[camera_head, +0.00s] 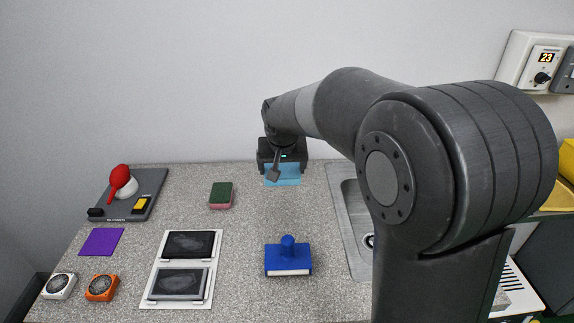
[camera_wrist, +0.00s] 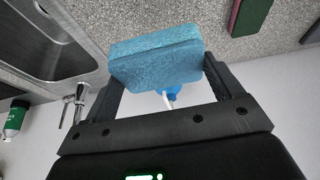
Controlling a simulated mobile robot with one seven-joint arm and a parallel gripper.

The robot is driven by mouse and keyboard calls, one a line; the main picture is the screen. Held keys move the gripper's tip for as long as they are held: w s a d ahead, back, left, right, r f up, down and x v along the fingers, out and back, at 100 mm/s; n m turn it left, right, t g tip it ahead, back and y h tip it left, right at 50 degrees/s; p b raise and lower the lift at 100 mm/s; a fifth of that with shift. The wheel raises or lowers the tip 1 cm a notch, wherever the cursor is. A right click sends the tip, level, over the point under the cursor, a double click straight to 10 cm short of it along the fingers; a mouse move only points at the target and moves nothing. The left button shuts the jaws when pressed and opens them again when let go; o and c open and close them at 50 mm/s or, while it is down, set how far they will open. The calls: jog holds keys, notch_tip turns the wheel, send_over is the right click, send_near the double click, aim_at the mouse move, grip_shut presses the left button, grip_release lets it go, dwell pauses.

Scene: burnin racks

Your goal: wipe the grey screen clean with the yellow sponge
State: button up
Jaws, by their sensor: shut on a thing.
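My gripper (camera_head: 282,165) is at the back of the counter, shut on a light-blue sponge (camera_head: 283,176). In the wrist view the blue sponge (camera_wrist: 157,55) sits between both fingers; I cannot tell whether it touches the counter. The grey screen (camera_head: 179,284) lies at the front left on a white panel (camera_head: 214,253), below a black screen (camera_head: 189,244). Pale smudges show on both. My gripper is well behind and right of them.
A green-and-pink sponge (camera_head: 221,195) and a blue-handled block (camera_head: 288,258) stand on the counter. The dark tray (camera_head: 152,183) holds a red-topped object (camera_head: 121,180). A purple square (camera_head: 102,241) and two round dials lie left. A sink (camera_head: 345,205) is right.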

jog(key=s+a+f+n+y, duration=0.1)
jog(key=s+a+f+n, duration=0.15)
jog(key=s+a, duration=0.6)
jog(key=s+a+f+n+g+y, duration=0.1)
jog(key=s+a+n, duration=0.35)
jog(key=a, duration=0.75)
jog(key=s+a+f+n+y, duration=0.1)
jog(key=s+a+f+n, duration=0.1)
jog(key=s+a, duration=0.75)
jog(key=shift+w+a+f, duration=0.1)
jog(key=shift+a+f, duration=0.1)
jog(key=shift+f, duration=1.35)
jog(key=shift+a+f, duration=0.2)
jog(key=shift+f, duration=1.3)
jog(key=shift+d+f, duration=0.55)
jog(key=shift+d, duration=4.55)
jog(key=shift+a+r, duration=0.15)
jog(key=shift+a, duration=2.45)
jog(key=shift+a+r, duration=0.1)
jog(key=shift+a, duration=2.45)
notch_tip(320, 180, up, 8)
jog(key=shift+f, duration=0.2)
jog(key=shift+d, duration=0.1)
